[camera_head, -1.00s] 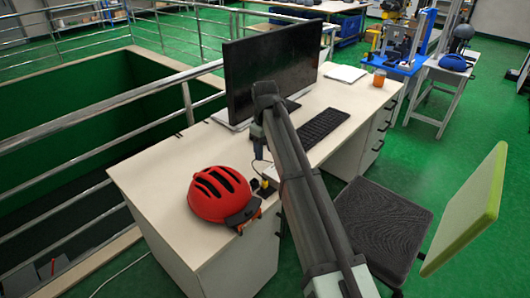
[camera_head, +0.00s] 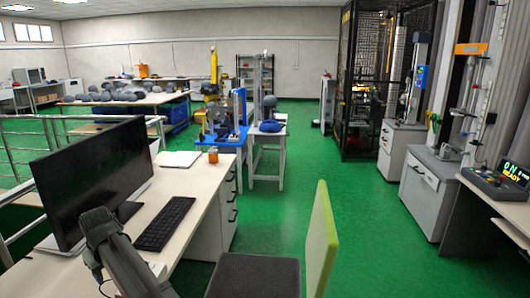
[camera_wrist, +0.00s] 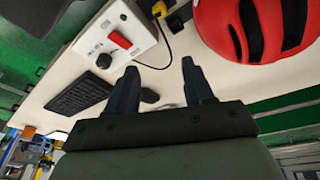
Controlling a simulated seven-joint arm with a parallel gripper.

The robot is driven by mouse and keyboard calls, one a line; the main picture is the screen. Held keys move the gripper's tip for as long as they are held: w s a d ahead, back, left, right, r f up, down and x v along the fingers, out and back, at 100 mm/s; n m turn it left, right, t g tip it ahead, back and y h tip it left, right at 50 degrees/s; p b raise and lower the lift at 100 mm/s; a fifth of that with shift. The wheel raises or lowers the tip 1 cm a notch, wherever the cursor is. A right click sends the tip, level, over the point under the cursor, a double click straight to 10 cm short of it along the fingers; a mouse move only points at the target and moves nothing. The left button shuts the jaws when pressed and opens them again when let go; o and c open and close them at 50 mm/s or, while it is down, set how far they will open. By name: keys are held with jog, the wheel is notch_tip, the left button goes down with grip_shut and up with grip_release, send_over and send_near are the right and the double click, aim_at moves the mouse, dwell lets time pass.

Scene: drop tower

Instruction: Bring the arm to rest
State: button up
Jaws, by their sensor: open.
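In the wrist view my gripper (camera_wrist: 160,82) is open, with its two dark fingers apart and nothing between them. It is over the pale desk (camera_wrist: 75,68). A red helmet (camera_wrist: 245,25) is at the upper right of that view, apart from the fingers. A white box with a red switch (camera_wrist: 118,40) is beyond the fingers at the upper left. In the head view my arm (camera_head: 125,262) crosses the lower left, in front of the desk (camera_head: 205,205); the fingers and the helmet do not show there.
A monitor (camera_head: 92,175) and a keyboard (camera_head: 165,223) are close to my arm. A chair (camera_head: 255,275) with a green backrest (camera_head: 321,240) stands right of the desk. Green floor (camera_head: 285,200) is free beyond it. A control panel (camera_head: 500,182) is at the right.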

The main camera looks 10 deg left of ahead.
jog(key=s+d+f+m+g+h, duration=0.1)
jog(key=s+d+f+m, duration=0.15)
jog(key=d+f, duration=1.55)
jog(key=s+d+f+m+g+h, duration=0.1)
jog(key=s+d+f+m+h, duration=0.15)
jog(key=d+f, duration=1.55)
jog(key=s+d+f+m+g, duration=0.2)
jog(key=s+d+f, duration=0.3)
jog(key=d, duration=0.6)
jog(key=s+d+f+m+g, duration=0.2)
jog(key=s+d+f, duration=0.3)
jog(key=s+d, duration=0.5)
jog(key=s+d+f+m+g, duration=0.2)
jog(key=s+d+f+m, duration=0.2)
jog(key=d, duration=0.8)
jog(key=s+f+y, duration=0.1)
jog(key=s+f, duration=0.1)
jog(key=s, duration=0.2)
jog(key=shift+g, duration=0.3)
